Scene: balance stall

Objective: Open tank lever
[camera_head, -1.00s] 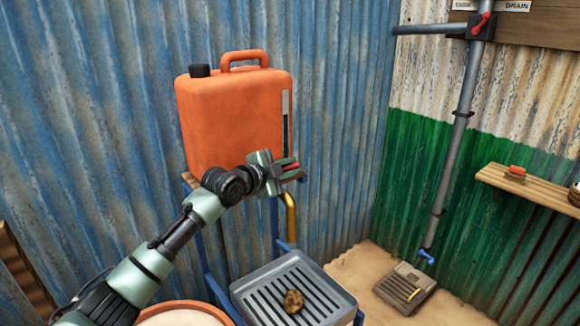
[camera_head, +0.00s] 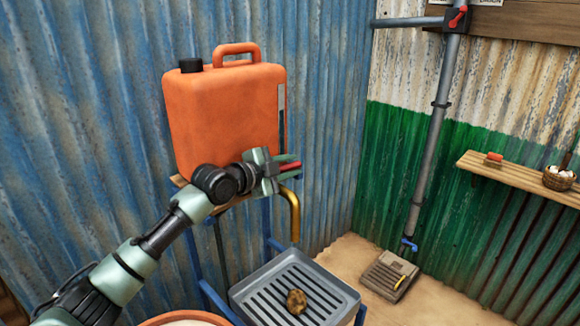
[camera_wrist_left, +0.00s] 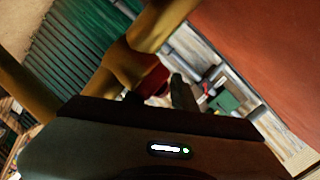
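The orange tank (camera_head: 222,115) with a black cap and a loop handle stands on a wooden-topped blue stand against the blue wall. A brass spout (camera_head: 293,212) bends down below its right side. The red lever (camera_head: 291,167) shows between the two fingers of my left gripper (camera_head: 287,168), above the spout. In the left wrist view, something red (camera_wrist_left: 153,80), likely the lever, shows beside a dark finger (camera_wrist_left: 183,93), close to brass parts. Whether the fingers press on the lever cannot be seen. My right gripper is out of view.
A grey slatted tray (camera_head: 335,290) with a brown lump (camera_head: 297,302) is below the spout. A drain pipe (camera_head: 432,130) with a red valve handle (camera_head: 458,17) and a blue tap (camera_head: 409,245) stands to the right.

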